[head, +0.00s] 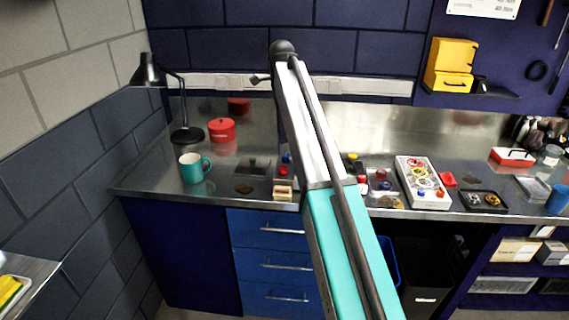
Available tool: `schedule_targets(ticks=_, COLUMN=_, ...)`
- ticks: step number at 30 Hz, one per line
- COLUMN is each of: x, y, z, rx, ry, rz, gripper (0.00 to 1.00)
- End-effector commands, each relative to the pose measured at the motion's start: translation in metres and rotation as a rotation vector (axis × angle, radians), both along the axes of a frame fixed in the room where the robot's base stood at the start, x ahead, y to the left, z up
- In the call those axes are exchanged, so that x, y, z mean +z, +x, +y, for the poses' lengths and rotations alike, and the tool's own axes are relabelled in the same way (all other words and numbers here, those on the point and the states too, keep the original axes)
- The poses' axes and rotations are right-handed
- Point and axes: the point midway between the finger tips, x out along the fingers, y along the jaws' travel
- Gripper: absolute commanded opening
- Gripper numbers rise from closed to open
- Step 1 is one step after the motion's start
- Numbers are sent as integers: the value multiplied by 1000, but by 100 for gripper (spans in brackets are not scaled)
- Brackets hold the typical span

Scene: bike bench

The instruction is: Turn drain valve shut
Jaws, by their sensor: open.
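I cannot pick out the drain valve for certain in the head view. Small red and blue parts (382,180) sit on the steel bench, just right of my arm, too small to tell apart. My teal and white arm rises from the bottom right to a dark joint at the top centre and covers part of the bench. My gripper does not show; neither its fingers nor anything between them can be seen.
The steel bench (222,190) holds a black lamp (186,134), red tin (221,129), teal mug (194,168), white board with coloured rings (420,181) and black tray (482,201). Blue drawers (270,265) are below. A yellow box (450,65) stands on a wall shelf.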

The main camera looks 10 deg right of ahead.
Motion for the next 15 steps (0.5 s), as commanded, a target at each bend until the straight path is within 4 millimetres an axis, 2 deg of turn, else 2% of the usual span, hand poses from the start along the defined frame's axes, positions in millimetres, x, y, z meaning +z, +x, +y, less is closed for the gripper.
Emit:
schedule_targets(ticks=8, x=-2, y=0, z=-6, rx=-6, ry=0, rz=0, gripper=42)
schedule_targets(ticks=15, x=-18, y=-1, z=-7, rx=-7, ry=0, rz=1, gripper=42)
